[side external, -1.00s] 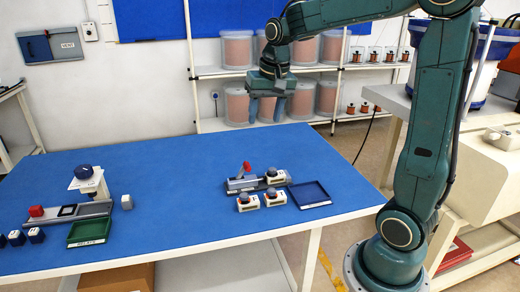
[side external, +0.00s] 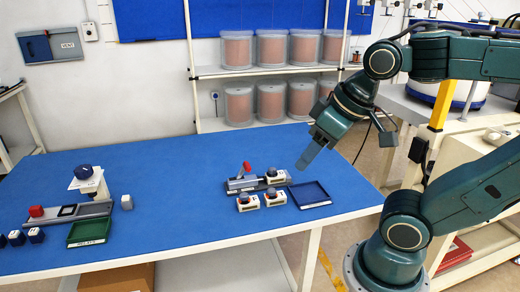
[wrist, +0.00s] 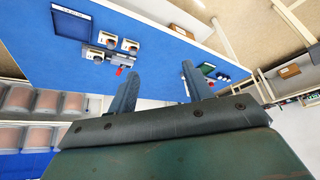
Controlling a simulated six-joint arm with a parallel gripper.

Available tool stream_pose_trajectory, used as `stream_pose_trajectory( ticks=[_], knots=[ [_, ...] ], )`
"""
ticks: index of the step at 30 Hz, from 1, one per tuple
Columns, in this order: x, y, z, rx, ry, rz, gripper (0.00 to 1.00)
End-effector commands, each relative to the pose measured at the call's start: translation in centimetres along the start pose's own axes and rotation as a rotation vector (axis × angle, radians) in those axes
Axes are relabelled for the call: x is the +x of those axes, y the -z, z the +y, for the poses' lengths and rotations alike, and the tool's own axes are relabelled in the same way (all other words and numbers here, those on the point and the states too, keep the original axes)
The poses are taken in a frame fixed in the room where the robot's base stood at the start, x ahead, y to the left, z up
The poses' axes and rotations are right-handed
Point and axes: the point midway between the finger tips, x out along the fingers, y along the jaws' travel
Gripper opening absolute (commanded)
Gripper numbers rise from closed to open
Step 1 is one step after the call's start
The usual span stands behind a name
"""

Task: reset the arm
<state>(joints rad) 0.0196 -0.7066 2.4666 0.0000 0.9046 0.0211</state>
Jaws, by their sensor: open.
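A grey fixture with a red-tipped lever (side external: 246,168) and several white-and-grey units (side external: 247,203) are on the table below and left of the gripper. An empty dark blue tray (side external: 309,195) lies beside them.
On the table's left side are a green tray (side external: 88,232), a stand with a dark blue round top (side external: 83,171), a red block (side external: 37,211) and several small dark blocks. Shelves with pinkish cylinders (side external: 272,48) stand behind. The table's middle is clear.

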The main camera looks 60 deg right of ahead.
Motion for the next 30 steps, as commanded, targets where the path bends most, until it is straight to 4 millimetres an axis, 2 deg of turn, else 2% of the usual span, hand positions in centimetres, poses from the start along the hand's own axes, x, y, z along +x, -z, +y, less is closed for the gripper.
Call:
stream_pose_trajectory(
  ticks=[6,30],
  knots=[
    [0.02,-1.16,-0.34,-0.039,0.010,0.015,0.50],
    [0.01,-1.12,-0.33,-0.038,0.009,0.014,0.50]
  ],
)
